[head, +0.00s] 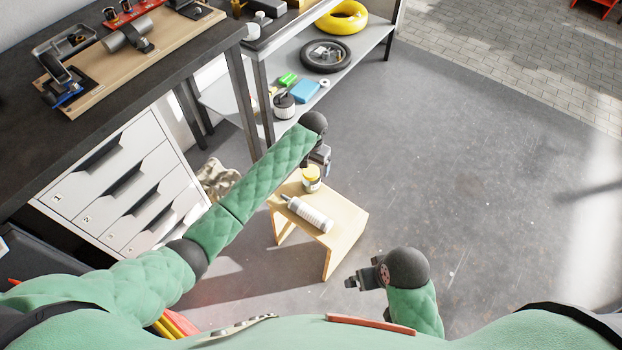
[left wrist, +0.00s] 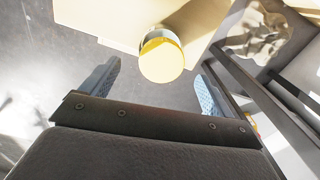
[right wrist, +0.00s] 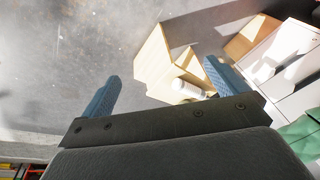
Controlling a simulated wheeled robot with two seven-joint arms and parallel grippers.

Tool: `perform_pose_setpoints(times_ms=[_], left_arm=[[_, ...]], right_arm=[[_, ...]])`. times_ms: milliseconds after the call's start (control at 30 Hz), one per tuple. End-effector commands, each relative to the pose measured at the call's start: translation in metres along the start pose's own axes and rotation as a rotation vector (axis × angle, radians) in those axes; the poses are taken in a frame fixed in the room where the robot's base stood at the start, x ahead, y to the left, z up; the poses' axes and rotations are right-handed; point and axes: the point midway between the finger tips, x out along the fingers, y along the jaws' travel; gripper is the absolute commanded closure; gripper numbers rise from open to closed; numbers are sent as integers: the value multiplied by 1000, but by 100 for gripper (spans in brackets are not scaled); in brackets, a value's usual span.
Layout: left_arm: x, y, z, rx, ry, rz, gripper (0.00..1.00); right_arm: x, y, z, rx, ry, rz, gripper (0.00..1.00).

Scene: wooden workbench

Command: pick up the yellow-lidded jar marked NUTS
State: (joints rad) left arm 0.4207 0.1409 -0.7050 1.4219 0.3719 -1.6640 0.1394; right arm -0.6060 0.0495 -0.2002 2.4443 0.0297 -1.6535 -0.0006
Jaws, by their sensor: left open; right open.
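The yellow-lidded jar (head: 311,178) stands upright on the far end of a small light-wood stool (head: 345,222). Its marking cannot be read. In the left wrist view the jar's yellow lid (left wrist: 162,60) shows from above, centred ahead of and between the fingers. My left gripper (head: 320,160) is beside the jar on its far side; in its wrist view the left gripper (left wrist: 160,88) is open with nothing between the fingers. My right gripper (head: 352,283) is open and empty, apart from the stool's near side; it also shows in its wrist view (right wrist: 162,85).
A white bottle (head: 308,214) lies on the stool close to the jar. A metal shelf unit (head: 360,48) with a tyre, a yellow ring and small items stands behind. A workbench (head: 20,120) and white drawers (head: 125,185) are at left. Floor on the right is clear.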

Motion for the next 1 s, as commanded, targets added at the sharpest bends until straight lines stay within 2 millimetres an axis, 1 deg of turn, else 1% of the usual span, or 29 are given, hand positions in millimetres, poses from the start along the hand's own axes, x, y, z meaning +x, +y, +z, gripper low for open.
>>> perform_pose_setpoints(times_ms=[100,267,400,533,667,867,967,1000], left_arm=[[11,0,1,0,0,1,13],[24,0,3,0,-1,1,13],[44,-1,6,-1,-2,1,13],[60,-1,6,0,0,1,13],[66,-1,6,1,1,0,13],[67,-1,6,1,1,0,13],[67,-1,6,1,1,0,30],[67,-1,6,1,1,0,38]], right_arm=[[-3,1,1,2,-5,3,2],[-11,4,2,7,-18,11,2],[-18,9,5,14,-39,22,2],[-7,10,4,14,-40,23,2],[0,10,4,14,-43,23,2],[-1,10,3,14,-41,23,2],[-1,10,3,14,-40,24,2],[-1,10,3,14,-40,24,2]])
